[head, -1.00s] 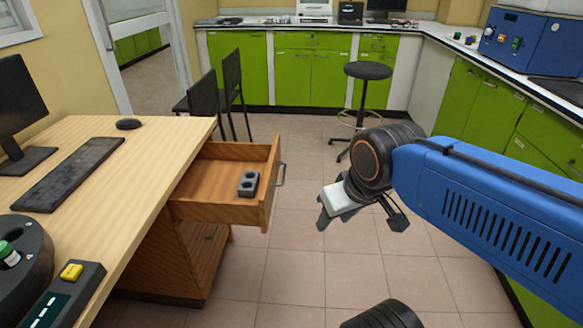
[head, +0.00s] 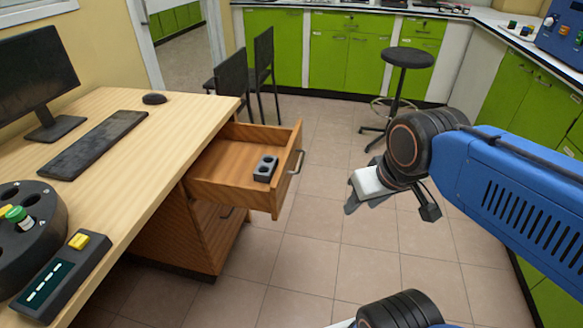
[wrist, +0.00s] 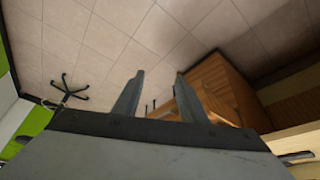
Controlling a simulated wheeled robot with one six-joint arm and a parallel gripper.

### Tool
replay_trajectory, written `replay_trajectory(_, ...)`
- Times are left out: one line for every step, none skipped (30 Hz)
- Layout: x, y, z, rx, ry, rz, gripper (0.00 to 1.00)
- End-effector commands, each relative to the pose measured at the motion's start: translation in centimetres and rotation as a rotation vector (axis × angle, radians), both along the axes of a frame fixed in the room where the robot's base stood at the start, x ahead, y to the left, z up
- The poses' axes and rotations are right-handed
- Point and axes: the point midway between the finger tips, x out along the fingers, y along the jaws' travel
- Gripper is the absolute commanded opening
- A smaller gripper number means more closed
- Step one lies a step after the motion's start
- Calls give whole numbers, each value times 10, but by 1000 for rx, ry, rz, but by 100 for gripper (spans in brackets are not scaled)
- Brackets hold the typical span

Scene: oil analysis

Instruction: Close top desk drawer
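The top desk drawer (head: 235,186) is wooden and stands pulled out from the desk (head: 120,180), left of centre in the head view. Its front (head: 287,172) carries a metal bar handle (head: 296,171) facing right. A small dark block with two round holes (head: 265,168) lies inside the drawer. My gripper (head: 356,201) hangs in the air to the right of the drawer front, apart from the handle. In the wrist view my gripper (wrist: 159,73) has its two fingers spread with nothing between them. Wooden desk furniture (wrist: 218,88) shows beyond the right finger there.
On the desk are a keyboard (head: 95,144), a mouse (head: 154,98), a monitor (head: 35,80) and a dark round device (head: 30,235). Black chairs (head: 262,62) and a stool (head: 409,58) stand behind. Tiled floor (head: 320,240) is clear between drawer and arm.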

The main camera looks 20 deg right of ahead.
Motion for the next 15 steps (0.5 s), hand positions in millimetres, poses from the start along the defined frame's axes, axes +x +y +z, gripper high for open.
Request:
replay_trajectory(0, 0, 0, 1, 1, -2, 26)
replay_trajectory(1, 0, 1, 4, 2, -7, 18)
replay_trajectory(3, 0, 2, 10, 4, -18, 9)
replay_trajectory(5, 0, 3, 19, 7, -32, 2)
replay_trajectory(8, 1, 5, 30, 12, -53, 0)
replay_trajectory(13, 1, 8, 50, 18, -88, 0)
replay_trajectory(18, 1, 10, 67, 26, -120, 0)
replay_trajectory(24, 1, 13, 87, 34, -157, 0)
replay_trajectory(32, 2, 17, 118, 45, -215, 0)
replay_trajectory(39, 2, 21, 143, 54, -261, 0)
replay_trajectory(46, 2, 24, 167, 64, -309, 0)
replay_trajectory(56, 2, 29, 202, 77, -373, 0)
replay_trajectory(63, 2, 31, 227, 87, -422, 0)
replay_trajectory(71, 2, 34, 251, 97, -472, 0)
replay_trajectory(81, 1, 38, 283, 112, -538, 0)
